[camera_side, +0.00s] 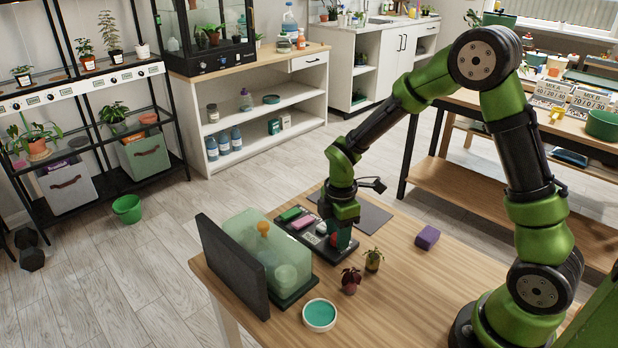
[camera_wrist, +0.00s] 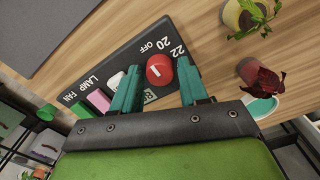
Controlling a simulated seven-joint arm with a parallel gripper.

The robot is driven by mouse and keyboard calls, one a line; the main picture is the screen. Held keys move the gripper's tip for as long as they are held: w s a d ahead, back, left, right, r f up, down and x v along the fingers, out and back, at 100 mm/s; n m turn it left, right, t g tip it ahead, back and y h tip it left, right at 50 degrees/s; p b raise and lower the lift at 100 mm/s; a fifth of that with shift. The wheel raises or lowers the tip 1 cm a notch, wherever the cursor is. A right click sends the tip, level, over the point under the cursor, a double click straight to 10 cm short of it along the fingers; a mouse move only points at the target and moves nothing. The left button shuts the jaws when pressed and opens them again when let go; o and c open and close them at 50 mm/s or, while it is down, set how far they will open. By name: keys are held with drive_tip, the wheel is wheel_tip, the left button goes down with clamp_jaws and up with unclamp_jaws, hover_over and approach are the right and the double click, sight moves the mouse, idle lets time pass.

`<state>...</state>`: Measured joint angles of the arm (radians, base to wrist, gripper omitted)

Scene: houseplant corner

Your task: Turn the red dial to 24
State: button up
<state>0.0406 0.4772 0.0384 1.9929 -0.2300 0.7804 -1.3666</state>
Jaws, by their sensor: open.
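The red dial (camera_wrist: 159,70) sits on a dark control panel (camera_wrist: 100,73) lettered 20, 22, OFF, LAMP and FAN. A short white mark shows on the dial's face; no 24 label is visible. My gripper (camera_wrist: 159,66) is open, with one teal finger on each side of the dial. I cannot tell whether either finger touches it. In the side view, the dial (camera_side: 333,239) is partly hidden behind my gripper (camera_side: 341,232), which points down at the panel's near end. A small display (camera_wrist: 150,98) is partly covered in the wrist view.
A translucent green cover (camera_side: 262,245) and a dark upright board (camera_side: 231,266) stand left of the panel. Two small potted plants (camera_side: 373,260) (camera_side: 350,281) and a teal-filled dish (camera_side: 319,315) are close in front.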

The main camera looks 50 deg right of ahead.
drive_tip(key=c, duration=0.8)
drive_tip(key=shift+o, duration=0.2)
drive_tip(key=shift+m, duration=0.4)
drive_tip(key=m, duration=0.4)
drive_tip(key=shift+m, duration=0.3)
drive_tip(key=m, duration=1.1)
drive_tip(key=shift+m, duration=0.4)
drive_tip(key=m, duration=0.6)
drive_tip(key=shift+m, duration=0.3)
